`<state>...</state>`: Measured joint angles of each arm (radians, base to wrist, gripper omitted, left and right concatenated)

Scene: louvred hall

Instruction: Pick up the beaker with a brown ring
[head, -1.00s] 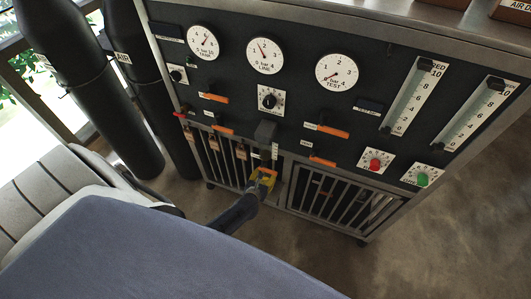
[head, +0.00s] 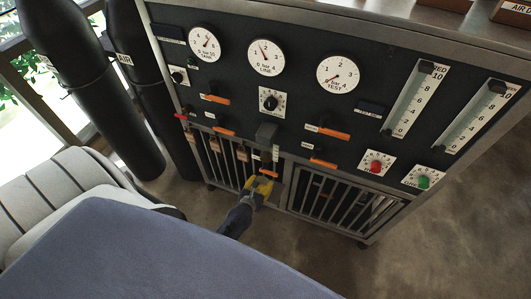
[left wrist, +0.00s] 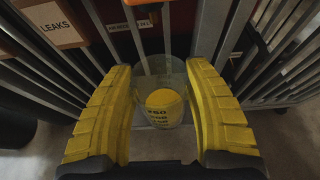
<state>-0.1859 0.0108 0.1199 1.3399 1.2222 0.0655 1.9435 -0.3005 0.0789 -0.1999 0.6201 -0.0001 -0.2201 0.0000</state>
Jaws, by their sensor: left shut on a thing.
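A clear glass beaker (left wrist: 172,72) stands between my left fingers in the left wrist view. It shows a yellow patch with dark print on its near side, and I cannot make out a brown ring. My left gripper (left wrist: 160,82), with yellow ribbed fingers, is shut on this beaker. In the head view my left gripper (head: 262,186) is low in front of the panel, below a grey box, and the beaker cannot be made out there. My right gripper is not in view.
A dark gauge panel (head: 315,110) with orange levers (head: 335,134) and barred doors (head: 330,195) stands close ahead. A LEAKS tag (left wrist: 48,24) hangs near the left finger. Black cylinders (head: 95,90) stand left. A blue-grey surface (head: 150,255) fills the near left. Floor at right is clear.

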